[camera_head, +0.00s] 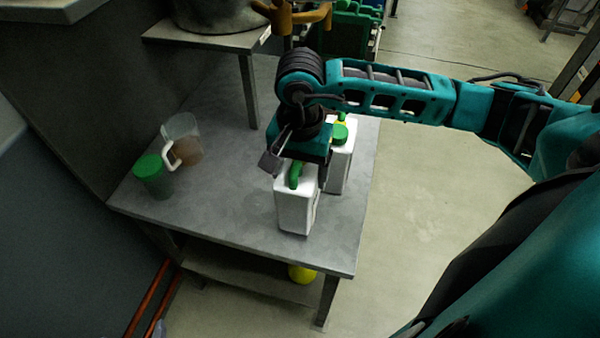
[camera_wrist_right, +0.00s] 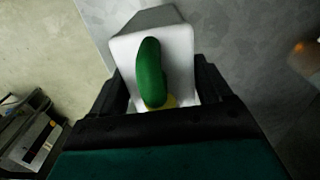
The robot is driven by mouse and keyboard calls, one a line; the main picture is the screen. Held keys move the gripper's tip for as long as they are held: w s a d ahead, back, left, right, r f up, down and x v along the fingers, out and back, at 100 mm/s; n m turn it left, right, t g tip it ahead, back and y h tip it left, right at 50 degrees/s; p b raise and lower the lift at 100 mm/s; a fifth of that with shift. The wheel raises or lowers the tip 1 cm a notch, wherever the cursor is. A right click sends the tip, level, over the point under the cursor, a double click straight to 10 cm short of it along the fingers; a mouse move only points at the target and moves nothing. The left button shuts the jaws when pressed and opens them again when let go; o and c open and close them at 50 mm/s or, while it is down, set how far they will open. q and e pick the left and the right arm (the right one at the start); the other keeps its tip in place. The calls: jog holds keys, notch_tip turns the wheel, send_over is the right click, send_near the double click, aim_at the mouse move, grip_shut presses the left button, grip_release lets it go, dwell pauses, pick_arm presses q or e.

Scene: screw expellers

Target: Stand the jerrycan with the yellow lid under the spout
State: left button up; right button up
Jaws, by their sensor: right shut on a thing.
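My right gripper (camera_head: 297,171) is shut on a white jerrycan (camera_head: 295,212) by its green handle (camera_head: 295,176). In the right wrist view the green handle (camera_wrist_right: 150,72) lies between the fingers, with a bit of yellow lid (camera_wrist_right: 168,102) at its near end. The jerrycan is upright at the table's front right; I cannot tell if its base touches the top. A second white jerrycan (camera_head: 341,168) with a green lid (camera_head: 339,132) stands just behind it to the right. An orange-brown machine part (camera_head: 300,16) shows at the top; I cannot make out a spout. My left gripper is not in view.
The grey table (camera_head: 230,200) has free room in the middle. A green-lidded container (camera_head: 153,178) and a clear jug (camera_head: 183,140) with brown contents stand at its left. A raised stand (camera_head: 205,38) is at the back. A yellow object (camera_head: 301,273) sits below the tabletop.

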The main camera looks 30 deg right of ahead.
jog(key=shift+f, duration=0.75)
jog(key=shift+f+b, duration=0.25)
jog(key=shift+b, duration=0.05)
jog(key=o, duration=1.5)
jog(key=shift+r, duration=0.1)
jog(key=shift+c, duration=0.2)
jog(key=shift+r, duration=0.1)
